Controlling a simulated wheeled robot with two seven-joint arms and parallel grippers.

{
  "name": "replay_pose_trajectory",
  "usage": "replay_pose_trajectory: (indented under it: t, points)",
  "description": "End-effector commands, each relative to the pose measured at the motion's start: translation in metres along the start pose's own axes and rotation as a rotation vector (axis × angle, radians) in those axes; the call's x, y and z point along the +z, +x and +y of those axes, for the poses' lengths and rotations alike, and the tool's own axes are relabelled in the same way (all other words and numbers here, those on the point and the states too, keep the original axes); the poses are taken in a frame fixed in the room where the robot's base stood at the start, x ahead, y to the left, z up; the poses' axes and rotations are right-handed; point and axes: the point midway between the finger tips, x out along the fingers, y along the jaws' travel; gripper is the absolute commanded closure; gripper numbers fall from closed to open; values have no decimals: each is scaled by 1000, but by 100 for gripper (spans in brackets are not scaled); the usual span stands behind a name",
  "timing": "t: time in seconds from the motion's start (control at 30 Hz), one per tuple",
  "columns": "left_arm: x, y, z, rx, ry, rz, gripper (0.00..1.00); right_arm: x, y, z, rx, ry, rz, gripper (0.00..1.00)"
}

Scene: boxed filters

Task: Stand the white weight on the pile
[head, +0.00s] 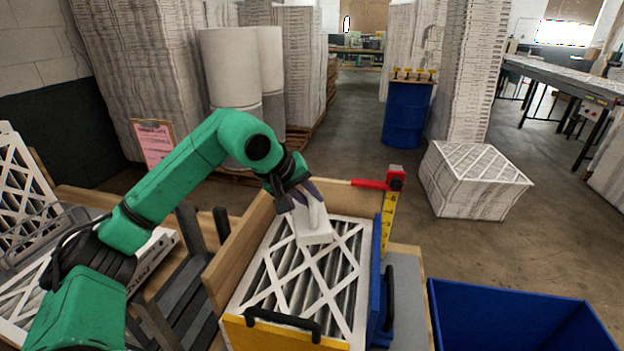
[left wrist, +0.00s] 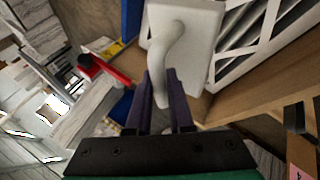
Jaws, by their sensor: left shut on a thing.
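The pile sits inside a wooden box with yellow and blue sides. My left gripper (head: 308,193) is shut on the weight's handle from behind and above. In the left wrist view the fingers (left wrist: 162,103) close around the handle of the weight (left wrist: 201,30). My right gripper is not in view.
A red-handled stop on a yellow scale (head: 388,215) stands at the box's far right corner. A blue bin (head: 520,318) is at the lower right. A wrapped filter stack (head: 472,180) stands on the floor beyond.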

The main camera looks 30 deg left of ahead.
Motion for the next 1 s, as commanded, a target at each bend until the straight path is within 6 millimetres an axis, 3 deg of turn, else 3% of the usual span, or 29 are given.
replay_pose_trajectory:
  t: [0.3,0.63,0.87,0.9,0.97,1.0]
  points:
    - [20,56,-37,6,-1,4,100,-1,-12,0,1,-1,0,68]
    - [33,90,-58,9,-2,4,100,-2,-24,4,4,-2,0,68]
    - [34,95,-61,10,-1,7,100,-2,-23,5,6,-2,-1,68]
    - [36,98,-65,1,-1,1,69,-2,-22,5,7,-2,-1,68]
    - [36,98,-64,1,-1,1,50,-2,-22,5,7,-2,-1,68]
    - [36,98,-64,1,-1,1,50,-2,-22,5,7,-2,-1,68]
